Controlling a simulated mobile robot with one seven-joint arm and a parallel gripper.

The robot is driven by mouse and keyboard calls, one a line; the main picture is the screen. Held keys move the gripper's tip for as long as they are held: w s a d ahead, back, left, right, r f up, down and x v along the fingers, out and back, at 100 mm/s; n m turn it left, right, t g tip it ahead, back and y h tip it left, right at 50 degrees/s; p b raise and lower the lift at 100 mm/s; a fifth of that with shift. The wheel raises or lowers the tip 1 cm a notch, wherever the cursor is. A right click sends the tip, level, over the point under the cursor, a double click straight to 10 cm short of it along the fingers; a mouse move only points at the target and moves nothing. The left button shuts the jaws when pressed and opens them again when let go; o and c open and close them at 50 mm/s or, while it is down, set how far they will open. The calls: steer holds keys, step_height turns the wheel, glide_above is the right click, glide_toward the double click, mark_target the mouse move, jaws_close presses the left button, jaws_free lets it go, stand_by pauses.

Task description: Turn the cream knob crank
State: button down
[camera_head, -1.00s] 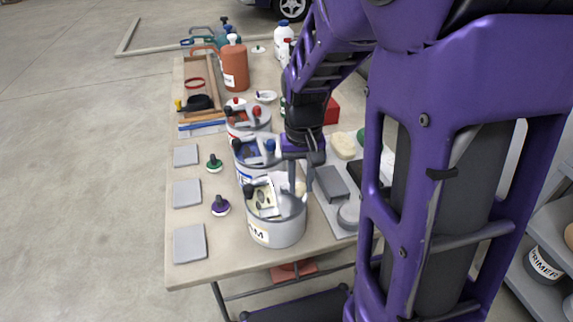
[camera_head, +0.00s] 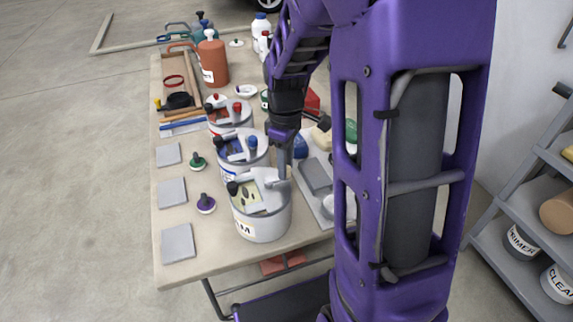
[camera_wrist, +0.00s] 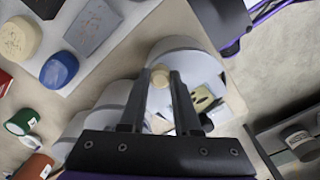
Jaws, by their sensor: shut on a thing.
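The front grey pail (camera_head: 263,226) has a label ending in "M" and a crank plate (camera_head: 250,197) on its top. In the wrist view, the round cream knob (camera_wrist: 160,78) of the crank sits between my fingertips, over the pail's pale lid (camera_wrist: 193,62). My gripper (camera_head: 283,172) points down at the right side of the pail's top; it also shows in the wrist view (camera_wrist: 159,82). It is shut on the cream knob. In the head view my fingers hide the knob.
Two similar pails, with blue (camera_head: 252,143) and red (camera_head: 237,108) knobs, stand behind. A purple-based knob (camera_head: 206,204) and a green-based one (camera_head: 198,163) stand left, near grey square plates (camera_head: 178,243). Shelves (camera_head: 510,210) with cans stand at the right.

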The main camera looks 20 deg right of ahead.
steer(key=n, duration=0.1)
steer(key=w+n+p, duration=0.1)
steer(key=n, duration=0.2)
steer(key=shift+w+a+r, duration=0.1)
steer(key=shift+w+a, duration=0.05)
steer(key=shift+w, duration=0.2)
steer(key=shift+w+a+n+p, duration=0.15)
steer(key=shift+w+n+p, duration=0.2)
steer(key=shift+n, duration=0.5)
steer(key=shift+w+a+n+p, duration=0.1)
steer(key=shift+n+p, duration=0.3)
steer(key=shift+n, duration=0.45)
steer(key=c, duration=0.6)
jaws_free()
step_height(320, 180, up, 17)
steer(key=shift+r+p, duration=0.1)
steer(key=shift+p, duration=1.05)
